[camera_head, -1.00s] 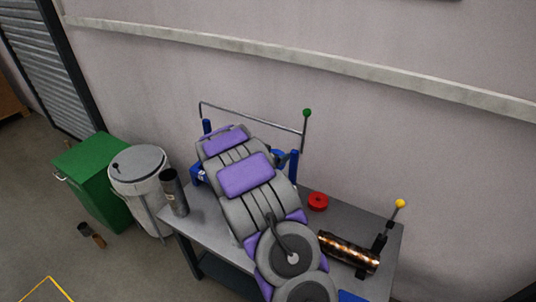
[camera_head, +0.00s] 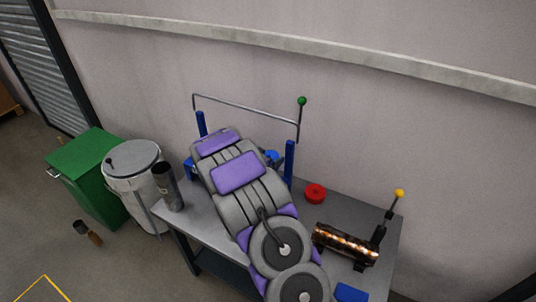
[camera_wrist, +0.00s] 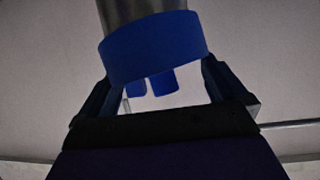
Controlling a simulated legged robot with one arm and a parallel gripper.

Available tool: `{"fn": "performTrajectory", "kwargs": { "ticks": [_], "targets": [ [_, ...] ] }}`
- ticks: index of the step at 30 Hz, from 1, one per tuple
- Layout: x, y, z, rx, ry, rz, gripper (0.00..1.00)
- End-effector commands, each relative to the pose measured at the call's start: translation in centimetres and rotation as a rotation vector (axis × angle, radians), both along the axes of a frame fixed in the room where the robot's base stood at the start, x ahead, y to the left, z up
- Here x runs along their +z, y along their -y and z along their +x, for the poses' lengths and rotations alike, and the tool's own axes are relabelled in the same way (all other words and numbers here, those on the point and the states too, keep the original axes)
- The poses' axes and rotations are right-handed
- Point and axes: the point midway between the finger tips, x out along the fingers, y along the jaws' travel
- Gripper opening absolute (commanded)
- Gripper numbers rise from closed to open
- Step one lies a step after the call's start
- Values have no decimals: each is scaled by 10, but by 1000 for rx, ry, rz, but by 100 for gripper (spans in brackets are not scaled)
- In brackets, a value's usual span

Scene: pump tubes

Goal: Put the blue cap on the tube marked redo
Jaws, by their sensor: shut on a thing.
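In the wrist view, the blue cap (camera_wrist: 153,46) is a thick round disc with two small blue tabs on its near side. My gripper (camera_wrist: 157,78) is shut on it, with a dark finger on each side of the tabs. The end of a grey metal tube (camera_wrist: 140,9) is right behind the cap and partly covered by it. The cap looks tilted in the picture; I cannot tell whether it is seated on the tube. No marking is readable on the tube.
The grey table (camera_head: 372,214) bears a red ring-like piece (camera_head: 315,193), a copper-coloured glowing cylinder (camera_head: 345,244) with a yellow-knobbed lever (camera_head: 398,194), and a dark upright tube (camera_head: 167,188). A metal rail with a green knob (camera_head: 302,101) stands behind. A green bin (camera_head: 95,175) and grey drum (camera_head: 133,165) stand left.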

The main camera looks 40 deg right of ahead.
Motion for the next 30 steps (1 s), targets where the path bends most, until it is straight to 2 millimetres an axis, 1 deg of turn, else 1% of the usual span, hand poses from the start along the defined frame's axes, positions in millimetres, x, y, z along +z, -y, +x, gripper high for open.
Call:
{"fn": "performTrajectory", "kwargs": {
  "ticks": [1, 5, 14, 15, 23, 26, 30],
  "targets": [
    [-5, -2, -2, -1, -7, 5, 41],
    [-4, -3, -2, -1, -6, 2, 41],
    [-3, 3, -3, -2, -3, 5, 40],
    [-3, 3, -3, -2, -3, 5, 100],
    [1, -1, -2, -1, -2, 1, 100],
    [8, -1, -2, 0, -1, 2, 100],
    [25, 5, -2, -2, -1, 7, 100]
  ]
}}
